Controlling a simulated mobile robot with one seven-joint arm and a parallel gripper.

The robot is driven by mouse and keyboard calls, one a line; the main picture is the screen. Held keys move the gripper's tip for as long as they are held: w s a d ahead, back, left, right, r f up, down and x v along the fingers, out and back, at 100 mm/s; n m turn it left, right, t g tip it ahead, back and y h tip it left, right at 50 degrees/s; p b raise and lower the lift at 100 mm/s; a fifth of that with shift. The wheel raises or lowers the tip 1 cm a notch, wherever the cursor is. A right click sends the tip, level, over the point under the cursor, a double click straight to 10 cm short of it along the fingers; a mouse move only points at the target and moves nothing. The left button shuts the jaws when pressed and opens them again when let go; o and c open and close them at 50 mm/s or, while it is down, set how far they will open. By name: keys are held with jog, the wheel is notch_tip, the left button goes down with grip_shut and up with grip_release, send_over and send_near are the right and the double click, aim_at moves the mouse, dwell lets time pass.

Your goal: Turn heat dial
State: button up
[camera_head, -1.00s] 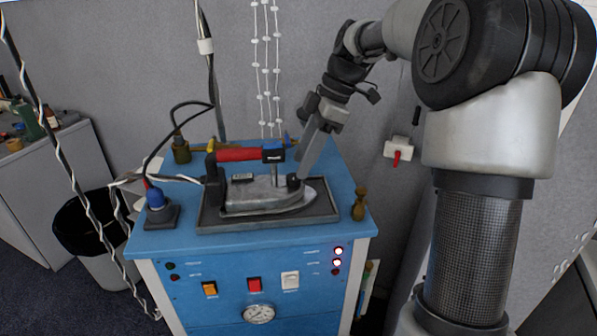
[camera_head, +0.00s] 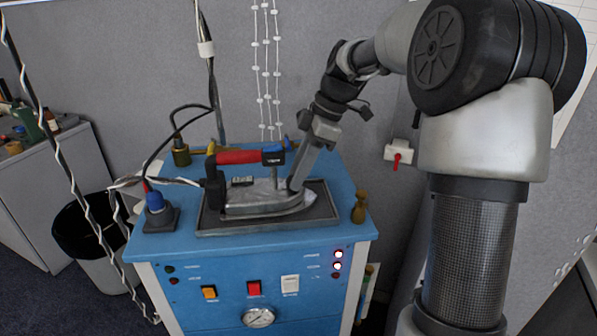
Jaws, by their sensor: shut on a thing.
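A steam iron (camera_head: 262,198) with a grey metal body and a red and black handle (camera_head: 240,156) rests on a dark tray (camera_head: 235,225) on top of a blue machine (camera_head: 205,310). My gripper (camera_head: 294,185) reaches down from the upper right to the front right part of the iron, just right of the handle's end. Its jaws are shut on the small dark heat dial there. The jaws cover the dial, so its turn position cannot be seen.
A brass fitting (camera_head: 359,207) stands on the blue top right of the tray. A blue-capped valve (camera_head: 154,200) and cables are at the left. A grey wall (camera_head: 340,130) stands close behind, with a red-handled switch (camera_head: 398,153) on it.

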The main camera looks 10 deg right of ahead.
jog(key=m+b, duration=0.1)
jog(key=m+t, duration=0.1)
jog(key=m, duration=0.1)
jog(key=m+t+b, duration=0.1)
jog(key=shift+s+m+h+b, duration=0.25)
jog(key=shift+m+h+b, duration=0.05)
jog(key=shift+m+b, duration=0.1)
jog(key=m, duration=0.2)
jog(key=m+t+h, duration=0.1)
jog(key=m+b, duration=0.1)
jog(key=m, duration=0.1)
jog(key=shift+s+a+m+t+h, duration=0.2)
jog(key=shift+a+m+t+h, duration=0.05)
jog(key=shift+m+t+h, duration=0.05)
dwell(0.3)
jog(key=o, duration=1.1)
jog(key=shift+c, duration=0.2)
jog(key=shift+r, duration=0.1)
jog(key=p+v, duration=0.2)
jog(key=v, duration=1.5)
jog(key=shift+r, duration=0.2)
